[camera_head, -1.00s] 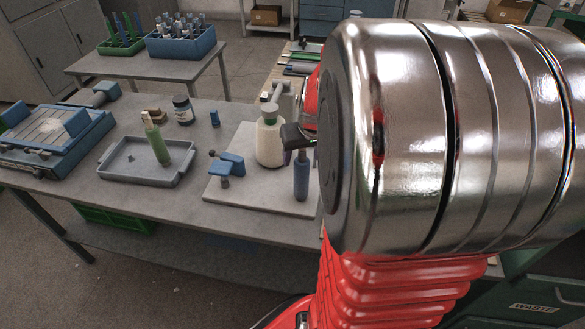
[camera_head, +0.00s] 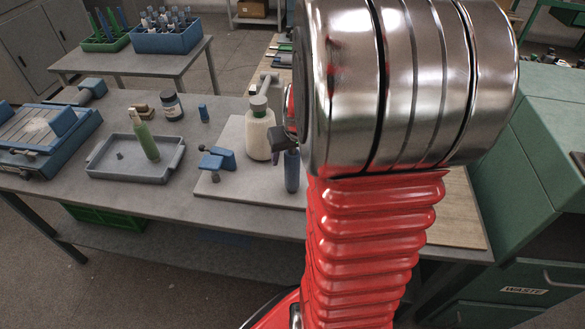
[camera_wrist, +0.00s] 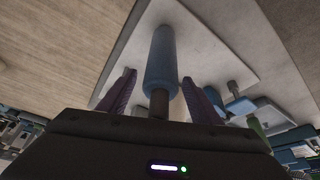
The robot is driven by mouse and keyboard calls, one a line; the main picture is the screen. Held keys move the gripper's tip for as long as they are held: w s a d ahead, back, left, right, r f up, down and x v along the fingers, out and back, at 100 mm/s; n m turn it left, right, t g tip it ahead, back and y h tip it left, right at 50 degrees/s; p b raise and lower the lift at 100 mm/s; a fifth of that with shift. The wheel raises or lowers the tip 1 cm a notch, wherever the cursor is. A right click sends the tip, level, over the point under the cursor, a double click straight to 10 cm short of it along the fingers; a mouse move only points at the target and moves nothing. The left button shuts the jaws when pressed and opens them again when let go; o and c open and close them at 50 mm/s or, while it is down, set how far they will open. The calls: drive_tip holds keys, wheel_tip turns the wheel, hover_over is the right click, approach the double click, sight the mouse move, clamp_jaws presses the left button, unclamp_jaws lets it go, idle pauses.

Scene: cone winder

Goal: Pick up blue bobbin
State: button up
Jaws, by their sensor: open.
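The blue bobbin (camera_head: 291,172) stands upright near the front of the pale board (camera_head: 235,188). In the wrist view the blue bobbin (camera_wrist: 161,60) is a blue cylinder with a darker narrow end toward my gripper. My gripper (camera_wrist: 157,88) is open, with one purple finger on each side of the bobbin in the picture and a gap on both sides. In the head view my gripper (camera_head: 285,140) is at the bobbin's upper end, partly hidden behind my arm. I cannot tell how deep the bobbin sits between the fingers.
A cream bottle-shaped object (camera_head: 259,135) stands close behind the bobbin. A blue clamp-like part (camera_head: 216,160) lies to the left on the board. Further left, a grey tray (camera_head: 110,165) holds a green bobbin (camera_head: 146,138). A green waste cabinet (camera_head: 520,200) is at the right.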

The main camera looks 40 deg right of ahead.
drive_tip(key=c, duration=1)
drive_tip(key=shift+r, duration=0.15)
wheel_tip(320, 180, up, 10)
drive_tip(key=shift+f, duration=0.1)
idle(0.6)
